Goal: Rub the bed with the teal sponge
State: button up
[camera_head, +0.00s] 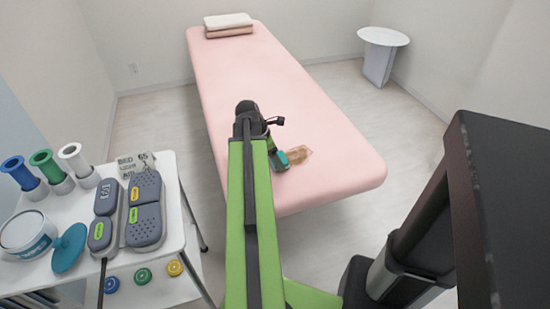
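The bed (250,75) has a pink top and runs from the front right to the back of the room. The teal sponge (283,161) is at the end of my gripper (272,146), low over the bed's left edge near its front end. My gripper appears closed on it; my arm hides part of both. I cannot tell whether the sponge touches the bed. A brownish patch (299,154) lies on the bed just right of the sponge.
Folded towels (229,25) lie at the bed's far end. A white cart (175,205) at the left holds spools, a tub (27,234), a teal disc (69,248) and grey devices (145,210). A round side table (383,38) stands at the back right.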

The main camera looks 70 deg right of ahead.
aim_at(283, 153)
jog(key=shift+f, duration=0.25)
jog(key=shift+s+d+r, duration=0.15)
jog(key=shift+s+d, duration=1.05)
jog(key=shift+s, duration=0.25)
jog(key=shift+s+d, duration=1.15)
jog(key=shift+s, duration=0.25)
jog(key=shift+s+d, duration=1.3)
jog(key=shift+s, duration=0.25)
jog(key=shift+s+d+b, duration=0.15)
jog(key=shift+s+d, duration=0.45)
jog(key=shift+s, duration=0.2)
jog(key=shift+s+d+b, duration=0.15)
jog(key=shift+s+d, duration=0.4)
jog(key=shift+s, duration=0.2)
jog(key=shift+w+d, duration=0.65)
jog(key=shift+d, duration=0.15)
jog(key=shift+w+a+f, duration=0.2)
jog(key=shift+w+a, duration=1)
jog(key=shift+w, duration=0.1)
jog(key=shift+w+a, duration=1.3)
jog(key=shift+w, duration=0.3)
jog(key=shift+w+a, duration=1.25)
jog(key=shift+w, duration=0.3)
